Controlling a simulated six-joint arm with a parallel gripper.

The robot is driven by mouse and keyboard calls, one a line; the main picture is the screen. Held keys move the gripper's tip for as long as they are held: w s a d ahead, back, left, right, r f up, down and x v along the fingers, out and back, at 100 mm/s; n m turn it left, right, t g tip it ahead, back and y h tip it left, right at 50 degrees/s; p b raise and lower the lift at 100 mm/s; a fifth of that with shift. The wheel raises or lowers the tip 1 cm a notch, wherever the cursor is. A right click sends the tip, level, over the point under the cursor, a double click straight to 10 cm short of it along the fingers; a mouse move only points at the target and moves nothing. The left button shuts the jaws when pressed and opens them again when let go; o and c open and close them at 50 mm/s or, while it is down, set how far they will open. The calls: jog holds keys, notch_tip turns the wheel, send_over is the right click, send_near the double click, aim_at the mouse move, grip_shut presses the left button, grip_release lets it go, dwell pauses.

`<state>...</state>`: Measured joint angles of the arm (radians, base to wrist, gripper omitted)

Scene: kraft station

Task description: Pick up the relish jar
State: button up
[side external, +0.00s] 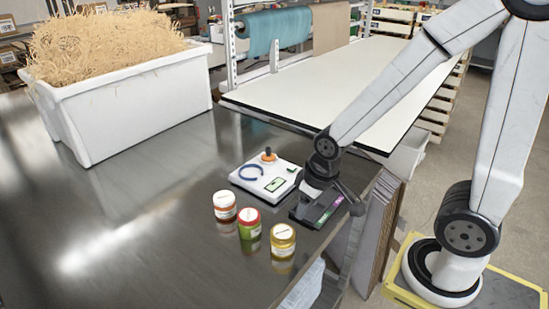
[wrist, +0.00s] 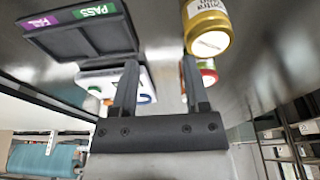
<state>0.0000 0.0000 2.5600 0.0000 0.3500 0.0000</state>
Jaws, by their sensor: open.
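Three small jars stand upright on the dark metal table in the side view. The green jar with a red lid (side external: 249,223), which looks like the relish, is in the middle. An orange-red jar with a white label (side external: 225,206) is behind it to the left, and a yellow jar with a gold lid (side external: 282,240) is in front to the right. In the wrist view, my gripper (wrist: 160,62) is open with nothing between its fingers. The gold-lidded jar (wrist: 207,28) and a red lid (wrist: 208,76) partly show beyond the right finger. The gripper's fingers are hard to make out in the side view.
A black tray with PASS and FAIL labels (wrist: 80,35) lies close to my gripper. A white device with a blue arc (side external: 267,177) sits behind the jars. A white bin of shredded paper (side external: 130,110) stands at the left. The table's left front is clear.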

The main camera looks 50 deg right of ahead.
jog(key=shift+o, duration=0.2)
jog(key=o, duration=0.5)
jog(key=n+g, duration=0.2)
jog(key=n, duration=1.6)
send_over(224, 197)
jog(key=s, duration=0.1)
jog(key=shift+s+d+r, duration=0.1)
jog(key=shift+d+r, duration=0.1)
jog(key=shift+d, duration=0.05)
jog(key=shift+w+a+n+g, duration=0.25)
jog(key=shift+w+n+g, duration=0.05)
jog(key=shift+w+n, duration=0.25)
jog(key=shift+f, duration=0.1)
